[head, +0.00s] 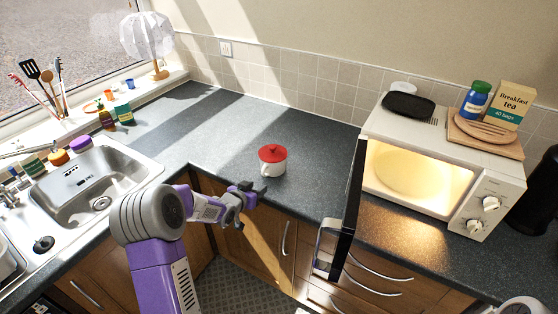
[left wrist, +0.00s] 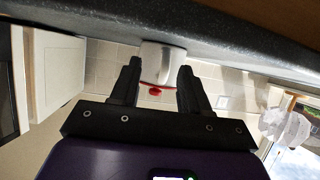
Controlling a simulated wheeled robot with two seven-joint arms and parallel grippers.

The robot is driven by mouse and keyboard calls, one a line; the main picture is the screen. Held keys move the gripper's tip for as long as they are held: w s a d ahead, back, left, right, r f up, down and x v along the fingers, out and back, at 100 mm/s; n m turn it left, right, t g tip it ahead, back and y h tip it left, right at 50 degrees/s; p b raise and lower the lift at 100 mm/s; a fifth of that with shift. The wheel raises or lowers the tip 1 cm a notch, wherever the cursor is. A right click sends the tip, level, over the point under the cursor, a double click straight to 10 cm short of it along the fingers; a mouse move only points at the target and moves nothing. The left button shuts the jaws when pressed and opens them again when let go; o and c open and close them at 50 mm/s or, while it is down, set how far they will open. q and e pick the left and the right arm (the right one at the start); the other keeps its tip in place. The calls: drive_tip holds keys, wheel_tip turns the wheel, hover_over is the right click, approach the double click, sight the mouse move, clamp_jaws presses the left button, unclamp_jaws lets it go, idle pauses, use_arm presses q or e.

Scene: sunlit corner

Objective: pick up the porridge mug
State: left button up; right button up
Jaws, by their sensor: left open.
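The porridge mug (head: 272,168) is white with a red lid and a small knob. It stands upright on the dark worktop (head: 320,170) near its front edge, left of the microwave. My left gripper (head: 246,198) is open and empty, in front of the mug and a little to its left, by the worktop edge. In the left wrist view, which is upside down, the white mug (left wrist: 162,62) and its red lid show ahead, between the two open fingers (left wrist: 158,78). The gripper appears apart from the mug. My right gripper is out of view.
A lit microwave (head: 415,172) stands on the right with its door (head: 343,215) open towards the front. A tea box (head: 508,103) and a jar (head: 475,100) are on its top. A sink (head: 82,182) lies to the left. The worktop around the mug is clear.

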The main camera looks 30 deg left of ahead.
sight(263, 184)
use_arm(q)
drive_tip(key=shift+t, duration=0.3)
drive_tip(key=shift+w+a+f+b, duration=0.1)
drive_tip(key=shift+w+a+f, duration=0.15)
drive_tip(key=shift+w, duration=1)
drive_tip(key=shift+w+a+f+b, duration=0.15)
drive_tip(key=shift+w+a, duration=0.1)
drive_tip(key=shift+w, duration=1)
drive_tip(key=shift+w+a+f+b, duration=0.1)
drive_tip(key=shift+w+a+f, duration=0.15)
drive_tip(key=shift+w, duration=1)
drive_tip(key=shift+r, duration=0.1)
clamp_jaws()
drive_tip(key=shift+r, duration=0.15)
